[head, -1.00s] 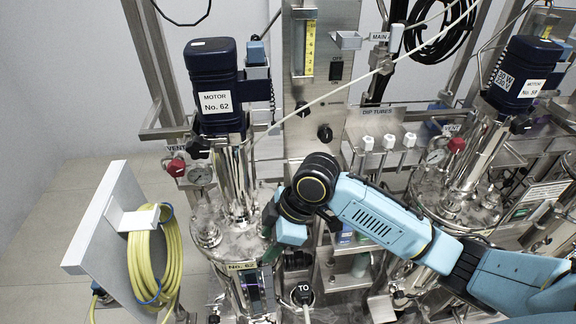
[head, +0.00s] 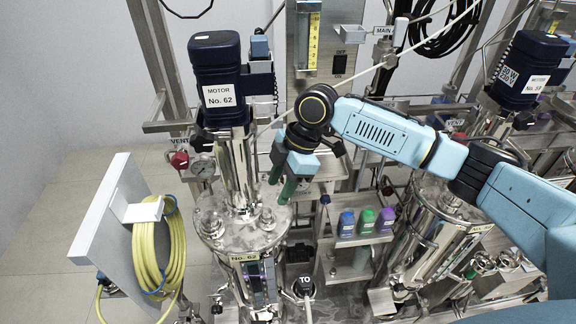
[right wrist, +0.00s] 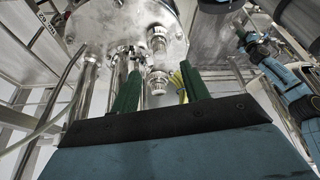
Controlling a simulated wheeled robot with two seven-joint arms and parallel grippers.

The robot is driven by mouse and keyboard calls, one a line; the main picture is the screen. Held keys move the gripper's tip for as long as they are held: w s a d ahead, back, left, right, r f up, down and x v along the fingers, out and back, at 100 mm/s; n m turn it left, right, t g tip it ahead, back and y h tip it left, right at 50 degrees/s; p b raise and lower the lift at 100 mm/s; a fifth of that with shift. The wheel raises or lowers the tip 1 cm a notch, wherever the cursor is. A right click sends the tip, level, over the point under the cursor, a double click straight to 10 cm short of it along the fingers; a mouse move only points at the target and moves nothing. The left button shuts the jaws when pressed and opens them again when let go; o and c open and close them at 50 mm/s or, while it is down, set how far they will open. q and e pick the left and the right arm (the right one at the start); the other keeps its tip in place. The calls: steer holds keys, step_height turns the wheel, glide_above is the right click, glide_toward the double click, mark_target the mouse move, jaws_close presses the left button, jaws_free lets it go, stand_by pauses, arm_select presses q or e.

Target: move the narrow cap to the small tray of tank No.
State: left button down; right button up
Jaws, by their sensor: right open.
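Tank No. 62 (head: 238,238) has a round steel lid with several small fittings. One capped fitting (head: 210,222) stands at the lid's left and another (head: 267,216) at its right; I cannot tell which is the narrow cap. My right gripper (head: 280,186) is open and empty, its green fingers pointing down above the lid's right rear. In the right wrist view, its fingers (right wrist: 160,70) stand apart, with a steel fitting (right wrist: 158,83) seen between them and another (right wrist: 157,42) beyond. My left gripper is not in view. I cannot identify the tank's small tray with certainty.
The motor No. 62 (head: 217,75) and its column rise beside my gripper. Several coloured bottles (head: 366,222) stand on a shelf to the right. A yellow hose coil (head: 160,250) hangs at left.

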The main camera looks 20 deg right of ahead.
mark_target(268, 210)
steer(key=x, duration=0.7)
steer(key=shift+a+f, duration=0.1)
steer(key=shift+f, duration=0.1)
steer(key=shift+c, duration=0.3)
jaws_close()
steer(key=shift+r+p, duration=0.15)
steer(key=shift+p, duration=0.2)
steer(key=shift+r+p, duration=0.5)
steer(key=shift+p, duration=0.1)
